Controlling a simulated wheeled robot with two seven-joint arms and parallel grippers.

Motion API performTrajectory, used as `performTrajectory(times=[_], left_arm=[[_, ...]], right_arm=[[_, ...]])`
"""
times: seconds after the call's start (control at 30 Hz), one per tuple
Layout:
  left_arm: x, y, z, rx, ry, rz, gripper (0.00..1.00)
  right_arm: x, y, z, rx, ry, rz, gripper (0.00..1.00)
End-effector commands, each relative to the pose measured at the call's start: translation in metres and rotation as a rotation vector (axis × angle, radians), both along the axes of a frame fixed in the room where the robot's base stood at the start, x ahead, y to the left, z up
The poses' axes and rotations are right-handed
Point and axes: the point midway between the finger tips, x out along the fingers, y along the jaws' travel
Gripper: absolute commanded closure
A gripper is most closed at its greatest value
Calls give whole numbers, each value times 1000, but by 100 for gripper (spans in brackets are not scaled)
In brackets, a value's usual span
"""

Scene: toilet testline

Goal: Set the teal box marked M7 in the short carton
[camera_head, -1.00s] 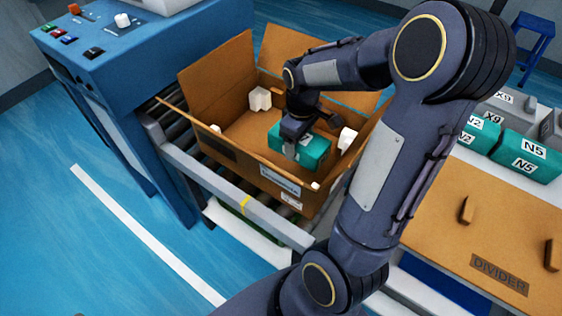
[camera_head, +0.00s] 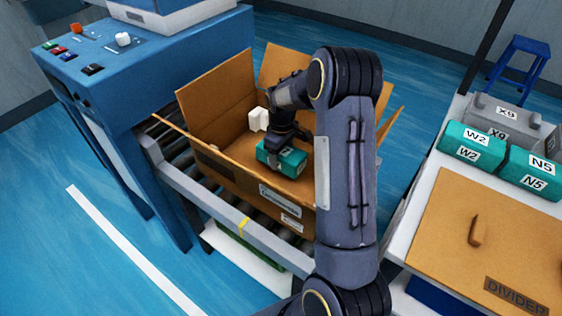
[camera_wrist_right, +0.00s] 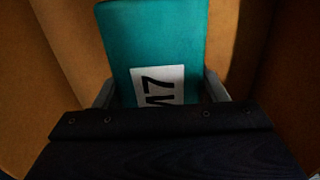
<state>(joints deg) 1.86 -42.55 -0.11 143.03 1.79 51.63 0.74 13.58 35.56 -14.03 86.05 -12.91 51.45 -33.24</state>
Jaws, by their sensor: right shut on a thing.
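The short carton (camera_head: 225,180) stands open on the roller conveyor, its flaps spread. My right gripper (camera_head: 281,150) reaches down inside it and is shut on the teal box (camera_head: 292,164). In the right wrist view the teal box (camera_wrist_right: 155,45) bears a white label reading M7, partly cut off by the gripper body. A gripper finger (camera_wrist_right: 160,92) shows on each side of it. Brown carton walls surround it there. Whether the box touches the carton floor is hard to tell. My left gripper is not in view.
A white block (camera_head: 258,119) is in the carton beside my gripper. A blue machine (camera_head: 130,65) with buttons stands at the left. Teal boxes marked W2 (camera_head: 470,150) and N5 (camera_head: 530,175), a grey X9 box (camera_head: 505,115) and a divider board (camera_head: 480,235) are on the right table.

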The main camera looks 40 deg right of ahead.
Motion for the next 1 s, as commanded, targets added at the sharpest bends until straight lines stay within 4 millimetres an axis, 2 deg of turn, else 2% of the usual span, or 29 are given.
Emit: performTrajectory(times=[0.13,0.3,0.7,0.73,0.87,1.0], left_arm=[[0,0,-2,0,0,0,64],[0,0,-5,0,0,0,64],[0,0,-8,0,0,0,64],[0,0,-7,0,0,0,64],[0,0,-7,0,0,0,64],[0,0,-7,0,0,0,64]], right_arm=[[6,-2,-11,0,1,-1,66],[5,-2,-36,1,1,-1,66],[5,-2,-42,0,-1,0,66],[5,-2,-41,0,0,0,31],[5,-2,-40,0,0,0,14],[5,-2,-40,0,0,0,13]])
